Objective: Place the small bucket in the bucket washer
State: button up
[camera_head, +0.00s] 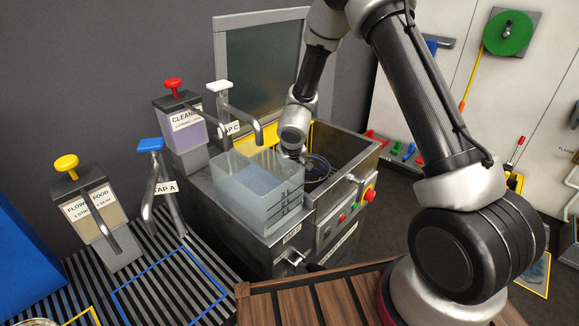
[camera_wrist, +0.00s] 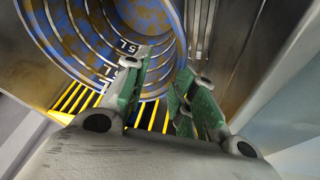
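In the head view only part of the bucket (camera_head: 318,168) shows, beside my gripper. My gripper (camera_wrist: 158,80) reaches down into the washer. Its green-padded fingers are apart, with a gap between them, and overlap the bucket's near rim. Contact with the rim is unclear. In the head view the fingertips are hidden.
A clear water basin (camera_head: 262,195) stands left of the washer opening. Taps and a Cleaner dispenser (camera_head: 183,125) rise behind it. A Flower Food dispenser (camera_head: 90,210) stands on the striped counter at left. A wooden slatted top (camera_head: 330,300) lies in front.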

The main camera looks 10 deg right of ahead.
jog(key=shift+r, duration=0.4)
jog(key=s+d+r+t+y, duration=0.1)
jog(key=s+r+t+y, duration=0.3)
jog(key=r, duration=1.1)
jog(key=s+d+r+t+y, duration=0.1)
jog(key=s+r, duration=0.5)
jog(key=r, duration=0.9)
jog(key=s+d+r+m+g+h, duration=0.1)
jog(key=s+d+g+h, duration=0.1)
jog(key=s+d, duration=0.7)
jog(key=s+d+r+m+g+h, duration=0.1)
jog(key=s+d+r+g+h, duration=0.1)
jog(key=s+d, duration=0.7)
jog(key=s+g, duration=0.1)
jog(key=s, duration=0.5)
jog(key=shift+s+d+r+m+g+h, duration=0.25)
jog(key=shift+s+d+m+g+h, duration=0.05)
jog(key=shift+s+d+m, duration=0.1)
